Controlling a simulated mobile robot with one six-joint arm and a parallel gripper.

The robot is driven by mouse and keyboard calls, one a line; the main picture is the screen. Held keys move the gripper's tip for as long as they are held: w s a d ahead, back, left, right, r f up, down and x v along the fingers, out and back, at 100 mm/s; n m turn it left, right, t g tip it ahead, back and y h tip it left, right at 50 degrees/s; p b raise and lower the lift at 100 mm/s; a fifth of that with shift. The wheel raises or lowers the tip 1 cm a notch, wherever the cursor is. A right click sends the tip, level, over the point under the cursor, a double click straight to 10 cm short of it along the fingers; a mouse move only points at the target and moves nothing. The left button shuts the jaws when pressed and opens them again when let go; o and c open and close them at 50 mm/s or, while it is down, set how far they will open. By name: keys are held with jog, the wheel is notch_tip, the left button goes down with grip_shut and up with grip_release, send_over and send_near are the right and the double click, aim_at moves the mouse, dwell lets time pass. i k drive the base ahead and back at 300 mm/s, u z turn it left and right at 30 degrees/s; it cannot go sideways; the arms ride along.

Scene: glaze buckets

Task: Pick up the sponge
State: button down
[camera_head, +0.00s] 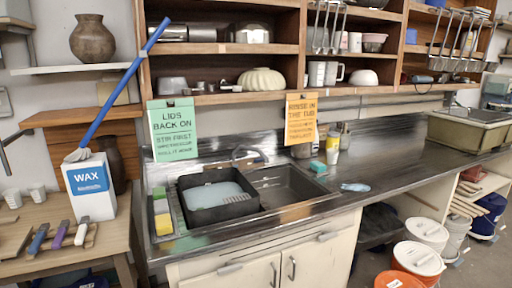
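Small sponge-like blocks lie along the left edge of the sink counter: a green one (159,192) at the back and yellow ones (163,224) in front of it, close together. I cannot tell exactly how many there are or whether they touch. A light blue, flat piece (355,187) lies on the counter right of the sink; I cannot tell if it is a sponge or a cloth. My gripper is not in view.
A black tub (205,216) with bluish content sits in the left basin. A wax box (89,187) with a blue-handled brush stands on the wooden table at left. Green and orange signs hang above the sink. Buckets (416,262) stand on the floor at right. The right counter is mostly clear.

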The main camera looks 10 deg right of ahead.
aim_at(161, 206)
jog(key=i, duration=0.85)
